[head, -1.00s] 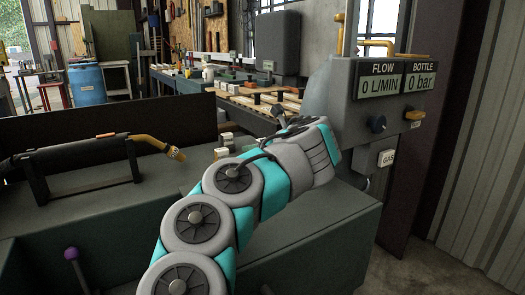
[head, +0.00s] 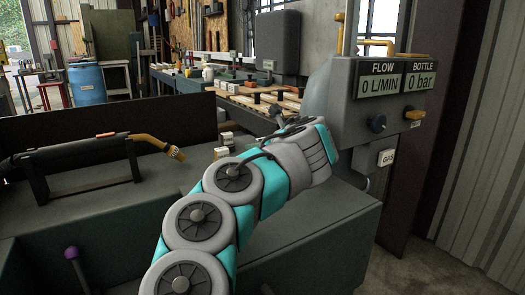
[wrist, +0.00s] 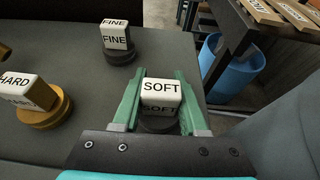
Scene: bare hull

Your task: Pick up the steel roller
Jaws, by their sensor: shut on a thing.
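In the wrist view my gripper (wrist: 165,80) is shut on a piece with a white cube top marked SOFT (wrist: 161,88) and a dark round base. Its green fingers stand on either side of the cube. The base is partly hidden by the gripper body. A brass-coloured roller with a white cube marked HARD (wrist: 45,113) is at the left. A dark roller with a cube marked FINE (wrist: 117,48) stands farther back. I cannot tell from its look which one is steel. In the head view my arm hides the fingers and the held piece.
The rollers stand on a grey bench top (wrist: 70,65) whose right edge runs close beside my gripper. A blue bin (wrist: 232,72) is beyond that edge. In the head view a torch on a stand (head: 85,160) is at left and a gas panel (head: 385,85) at right.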

